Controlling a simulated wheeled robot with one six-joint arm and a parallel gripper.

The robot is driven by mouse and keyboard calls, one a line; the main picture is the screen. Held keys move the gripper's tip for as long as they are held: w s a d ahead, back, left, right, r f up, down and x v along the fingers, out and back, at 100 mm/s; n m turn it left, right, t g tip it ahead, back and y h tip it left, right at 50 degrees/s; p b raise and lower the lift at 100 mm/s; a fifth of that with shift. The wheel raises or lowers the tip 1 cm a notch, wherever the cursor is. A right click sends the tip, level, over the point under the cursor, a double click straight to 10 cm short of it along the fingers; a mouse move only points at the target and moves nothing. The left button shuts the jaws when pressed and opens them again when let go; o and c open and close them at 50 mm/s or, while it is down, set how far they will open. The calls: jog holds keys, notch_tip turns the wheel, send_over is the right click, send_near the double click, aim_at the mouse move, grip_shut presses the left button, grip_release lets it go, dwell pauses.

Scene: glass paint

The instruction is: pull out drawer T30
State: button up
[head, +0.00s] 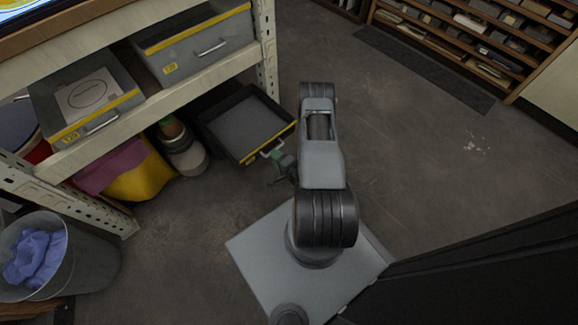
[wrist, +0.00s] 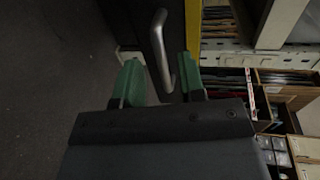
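A dark, empty drawer (head: 243,122) with a yellow front edge sticks out from the low level of the shelf unit in the head view. I cannot read a label on it, so I cannot confirm that it is T30. A metal bar handle (wrist: 157,45) is on its front; it also shows in the head view (head: 272,148). My gripper (wrist: 160,64) is at this handle, with green fingers on either side of it. A gap shows between the left finger and the handle, so the gripper is open. My gripper (head: 284,168) is partly hidden by my arm in the head view.
A bucket with blue cloth (head: 75,270) stands at the lower left. A yellow and purple bundle (head: 135,175) lies beneath the shelf. The floor (head: 410,150) to the right is clear.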

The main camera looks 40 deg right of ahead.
jog(key=p+v, duration=0.2)
jog(key=v, duration=0.8)
jog(key=shift+a, duration=0.15)
jog(key=shift+w, duration=0.1)
